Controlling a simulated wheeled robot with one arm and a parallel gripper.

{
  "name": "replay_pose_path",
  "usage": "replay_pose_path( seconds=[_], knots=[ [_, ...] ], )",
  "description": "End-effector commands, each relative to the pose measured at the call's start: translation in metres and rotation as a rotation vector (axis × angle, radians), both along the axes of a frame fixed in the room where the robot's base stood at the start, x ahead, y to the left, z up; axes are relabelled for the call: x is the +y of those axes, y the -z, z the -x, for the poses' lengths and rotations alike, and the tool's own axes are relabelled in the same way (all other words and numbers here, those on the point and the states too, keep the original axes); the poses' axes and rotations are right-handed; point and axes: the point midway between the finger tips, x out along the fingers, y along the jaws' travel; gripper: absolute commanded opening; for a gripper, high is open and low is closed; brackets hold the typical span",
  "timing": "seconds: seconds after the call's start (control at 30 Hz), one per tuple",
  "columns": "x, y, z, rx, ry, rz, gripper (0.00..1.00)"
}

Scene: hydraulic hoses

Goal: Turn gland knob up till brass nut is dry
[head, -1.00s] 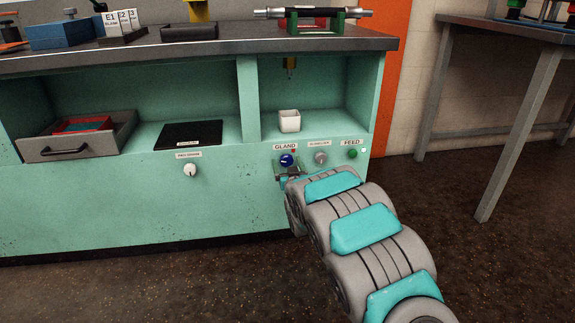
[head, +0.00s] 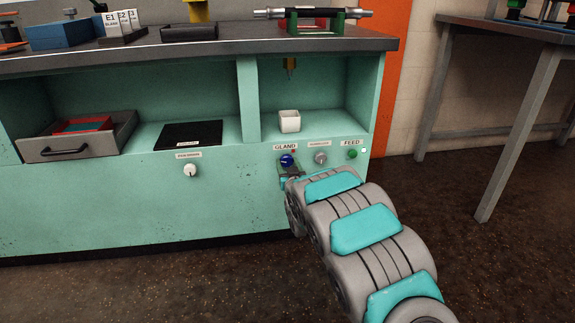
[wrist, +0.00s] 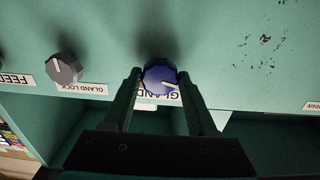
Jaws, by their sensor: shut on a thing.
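The blue gland knob (head: 287,160) is on the green cabinet's front panel under the GLAND label. My gripper (wrist: 160,82) is shut on it in the wrist view, one finger on each side, and the knob's white pointer line shows. In the head view my arm reaches up to the knob from the lower right and hides most of the gripper. The brass nut (head: 291,64) seems to be the small yellowish fitting hanging in the right bay above a white cup (head: 289,122). It is too small to tell whether it is wet or dry.
A grey GLAND LOCK knob (head: 320,158) and a green FEED knob (head: 352,154) sit just right of the gland knob. A white knob (head: 190,170) is farther left. An open drawer (head: 75,150) sticks out at the left.

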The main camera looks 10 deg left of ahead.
Motion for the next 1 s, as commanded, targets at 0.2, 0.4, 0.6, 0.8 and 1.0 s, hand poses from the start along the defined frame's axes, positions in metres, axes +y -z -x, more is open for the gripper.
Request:
replay_pose_path(
  seconds=[0.2,0.4,0.6,0.8,1.0],
  knots=[
    [0.0005,-0.0013,0.0000,0.035,0.000,-0.123,0.02],
    [-0.0001,-0.0007,-0.0001,0.094,0.001,-0.330,0.02],
    [-0.0001,-0.0003,-0.0001,0.130,0.001,-0.455,0.02],
    [-0.0004,-0.0005,-0.0002,0.136,0.001,-0.477,0.02],
    [-0.0005,-0.0004,-0.0002,0.136,0.001,-0.475,0.60]
  ],
)
